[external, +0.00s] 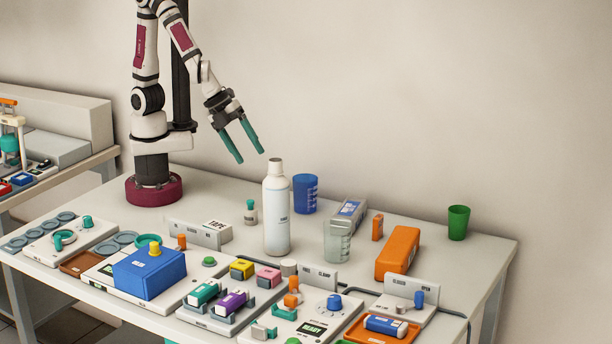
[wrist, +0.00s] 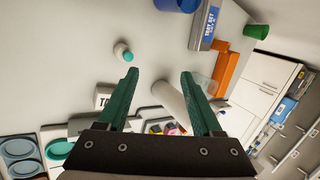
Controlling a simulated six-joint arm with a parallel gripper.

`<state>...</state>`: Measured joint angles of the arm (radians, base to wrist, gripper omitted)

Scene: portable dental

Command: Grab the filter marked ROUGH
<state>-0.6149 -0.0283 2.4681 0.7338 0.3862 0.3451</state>
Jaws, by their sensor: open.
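No label reading ROUGH is legible in either view, so I cannot tell which piece is that filter. Small labelled cartridges sit near the table's front: a teal one (external: 203,292) and a purple one (external: 231,302) in a cradle, a yellow block (external: 242,268) and a pink block (external: 268,276) behind them. A blue-and-white cartridge (external: 386,325) lies in an orange tray at the front right. My gripper (external: 250,156) is open and empty, high above the table's back, left of and above the white bottle. Its teal fingers are spread in the wrist view (wrist: 159,74).
The tall white bottle (external: 277,215) stands mid-table, with a blue cup (external: 305,193) and a clear beaker (external: 338,242) beside it. A blue box (external: 149,275), orange case (external: 398,252) and green cup (external: 458,222) also stand there. The back right is fairly clear.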

